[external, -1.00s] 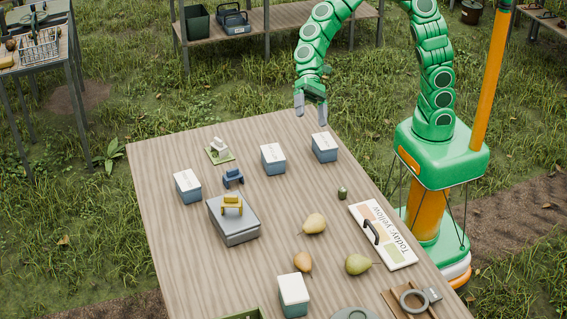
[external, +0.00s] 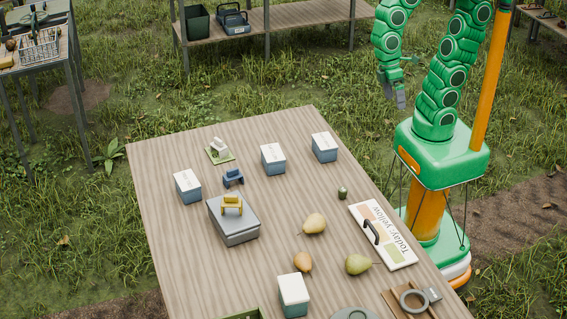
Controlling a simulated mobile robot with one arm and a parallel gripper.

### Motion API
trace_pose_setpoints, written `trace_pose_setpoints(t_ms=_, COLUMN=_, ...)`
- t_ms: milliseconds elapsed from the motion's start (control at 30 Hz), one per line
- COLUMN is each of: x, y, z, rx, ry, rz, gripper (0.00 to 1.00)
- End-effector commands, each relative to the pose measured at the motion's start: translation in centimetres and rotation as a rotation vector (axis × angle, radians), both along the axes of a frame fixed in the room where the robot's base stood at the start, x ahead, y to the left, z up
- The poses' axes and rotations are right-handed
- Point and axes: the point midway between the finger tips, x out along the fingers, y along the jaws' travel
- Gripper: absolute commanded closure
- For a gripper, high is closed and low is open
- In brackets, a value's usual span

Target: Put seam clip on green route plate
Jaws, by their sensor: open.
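A small green plate (external: 220,156) lies near the far left of the wooden table, with a white clip-shaped piece (external: 219,147) on it. A blue clip-shaped piece (external: 233,177) stands on the table just in front of the plate. A yellow clip-shaped piece (external: 231,204) sits on top of a grey lidded box (external: 236,230). No label shows which piece is the seam clip. My gripper (external: 400,101) is open and empty, raised beyond the table's right edge, well away from all these pieces.
Blue boxes with white lids (external: 188,187) stand around the clips. Pears (external: 313,223) and a small green item (external: 342,193) lie to the right.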

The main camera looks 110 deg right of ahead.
Motion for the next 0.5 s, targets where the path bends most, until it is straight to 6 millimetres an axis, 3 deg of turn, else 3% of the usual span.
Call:
trace_pose_setpoints(t_ms=200, x=-4.5, y=-3.7, z=0.1, rx=-0.156, ry=-0.004, rz=0.095, gripper=0.03)
trace_pose_setpoints(t_ms=500, x=-6.2, y=-5.6, z=0.1, rx=-0.222, ry=0.002, rz=0.127, gripper=0.03)
